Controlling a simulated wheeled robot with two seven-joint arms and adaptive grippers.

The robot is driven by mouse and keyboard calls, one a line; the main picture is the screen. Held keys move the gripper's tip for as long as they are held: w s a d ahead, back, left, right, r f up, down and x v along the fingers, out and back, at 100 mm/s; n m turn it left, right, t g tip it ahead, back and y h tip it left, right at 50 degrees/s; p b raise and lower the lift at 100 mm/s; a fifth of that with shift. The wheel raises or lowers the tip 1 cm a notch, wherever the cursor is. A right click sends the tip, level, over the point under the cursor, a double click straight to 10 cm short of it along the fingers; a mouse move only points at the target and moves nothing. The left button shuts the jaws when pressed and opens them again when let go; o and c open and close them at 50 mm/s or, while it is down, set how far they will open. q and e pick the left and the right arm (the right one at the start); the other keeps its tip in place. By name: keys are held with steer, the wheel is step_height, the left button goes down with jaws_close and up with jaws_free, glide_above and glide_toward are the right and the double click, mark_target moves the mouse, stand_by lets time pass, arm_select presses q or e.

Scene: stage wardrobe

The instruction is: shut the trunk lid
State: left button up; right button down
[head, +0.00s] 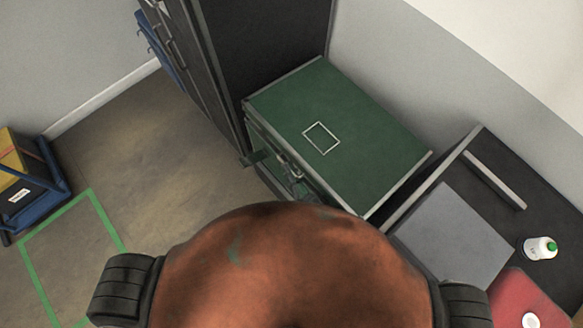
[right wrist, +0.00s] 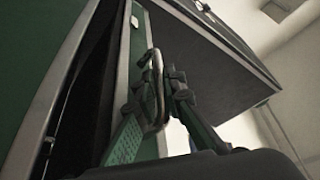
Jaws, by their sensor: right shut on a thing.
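The green trunk (head: 362,125) with grey metal edging stands against the wall in the middle of the head view. The top of it is flat green with a white square outline. In the right wrist view a dark gap shows between its green panel (right wrist: 22,65) and the silver-edged part (right wrist: 138,62) that carries a curved metal handle (right wrist: 157,75). My right gripper (head: 294,172) is at the trunk's front side. Its fingers (right wrist: 153,100) are shut on the handle. The trunk's lower front is hidden in the head view. My left gripper is out of view.
A tall dark cabinet (head: 262,38) stands directly behind the trunk. A dark table (head: 555,205) at right holds a grey panel, a white bottle (head: 538,248) and a red item (head: 520,305).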

steer(key=shift+a+r, duration=0.1)
steer(key=shift+r, duration=0.05)
steer(key=c, duration=2.3)
jaws_free()
steer(key=v, duration=0.7)
steer(key=shift+s, duration=0.2)
